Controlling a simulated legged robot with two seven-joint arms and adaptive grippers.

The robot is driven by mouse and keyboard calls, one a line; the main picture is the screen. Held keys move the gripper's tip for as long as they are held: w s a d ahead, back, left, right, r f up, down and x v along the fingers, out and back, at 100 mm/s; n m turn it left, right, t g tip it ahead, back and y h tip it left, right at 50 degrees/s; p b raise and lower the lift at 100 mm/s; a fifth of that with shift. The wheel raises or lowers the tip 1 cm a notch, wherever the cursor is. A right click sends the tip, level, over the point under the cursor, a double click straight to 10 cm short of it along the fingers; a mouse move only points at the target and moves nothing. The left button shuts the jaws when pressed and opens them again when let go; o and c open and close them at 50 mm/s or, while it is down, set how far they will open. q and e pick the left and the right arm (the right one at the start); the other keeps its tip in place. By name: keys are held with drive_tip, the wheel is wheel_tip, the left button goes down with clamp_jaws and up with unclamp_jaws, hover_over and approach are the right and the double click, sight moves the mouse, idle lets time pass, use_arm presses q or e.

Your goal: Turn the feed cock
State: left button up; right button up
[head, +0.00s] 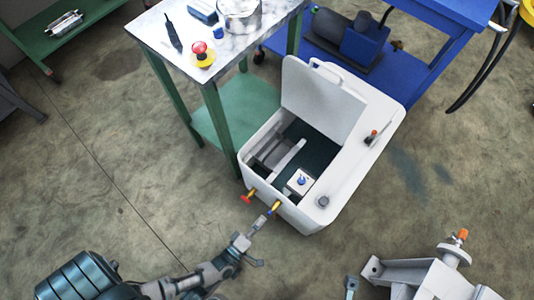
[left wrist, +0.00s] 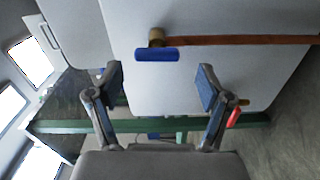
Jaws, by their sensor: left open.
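Two small cocks stick out of the near left side of a white open-lidded machine (head: 345,183). One has a red handle (head: 247,198), the other a blue handle (head: 274,208); I cannot tell by label which is the feed cock. My left gripper (head: 257,244) is open and empty, just short of the blue-handled cock. In the left wrist view, the blue handle (left wrist: 157,54) on its brass fitting (left wrist: 157,36) lies ahead between my open fingers (left wrist: 160,78), apart from them. The red handle (left wrist: 233,116) shows beyond the right finger.
A green-legged table (head: 150,30) with a red button (head: 200,48) stands close behind the machine, left of its raised lid (head: 322,97). A blue cart (head: 440,45) is behind right. A grey-white device with an orange knob (head: 462,235) is at lower right.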

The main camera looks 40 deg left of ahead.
use_arm(q)
drive_tip(key=s, duration=0.3)
drive_tip(key=shift+a, duration=0.1)
idle(0.4)
